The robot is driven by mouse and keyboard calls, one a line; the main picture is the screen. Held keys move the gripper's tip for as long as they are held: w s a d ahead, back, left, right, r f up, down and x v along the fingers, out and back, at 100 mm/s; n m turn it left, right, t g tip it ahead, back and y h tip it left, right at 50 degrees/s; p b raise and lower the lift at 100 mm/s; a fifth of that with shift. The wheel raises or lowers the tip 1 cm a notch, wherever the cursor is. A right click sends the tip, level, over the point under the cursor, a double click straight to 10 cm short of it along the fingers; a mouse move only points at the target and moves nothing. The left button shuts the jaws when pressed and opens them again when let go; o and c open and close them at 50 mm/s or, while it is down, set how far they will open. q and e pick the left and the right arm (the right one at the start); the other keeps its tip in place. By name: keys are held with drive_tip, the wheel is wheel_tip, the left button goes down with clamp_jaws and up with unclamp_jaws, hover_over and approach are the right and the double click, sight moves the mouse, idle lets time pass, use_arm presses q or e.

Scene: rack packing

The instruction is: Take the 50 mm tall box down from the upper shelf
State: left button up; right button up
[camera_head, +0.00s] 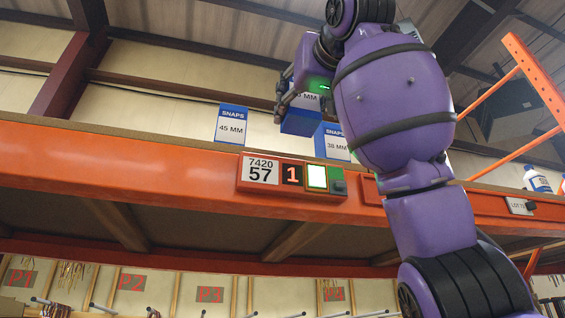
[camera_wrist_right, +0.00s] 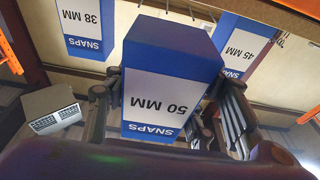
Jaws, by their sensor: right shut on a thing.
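The 50 mm box (camera_wrist_right: 158,93), blue and white and marked SNAPS, is between the fingers of my right gripper (camera_wrist_right: 165,105) in the right wrist view. The gripper is shut on its sides. In the head view the box (camera_head: 300,122) is partly hidden by my right gripper (camera_head: 300,100) and arm, near the upper shelf (camera_head: 120,165). My left gripper is not in view.
A display unit (camera_head: 292,177) with a lit green button is on the orange beam under the boxes. A white bottle (camera_head: 537,179) stands at the far right of the shelf. An orange rack frame (camera_head: 530,70) rises at right. The shelf left of the 45 mm box looks clear.

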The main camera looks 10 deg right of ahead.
drive_tip(key=shift+s+d, duration=0.1)
drive_tip(key=shift+s, duration=2.35)
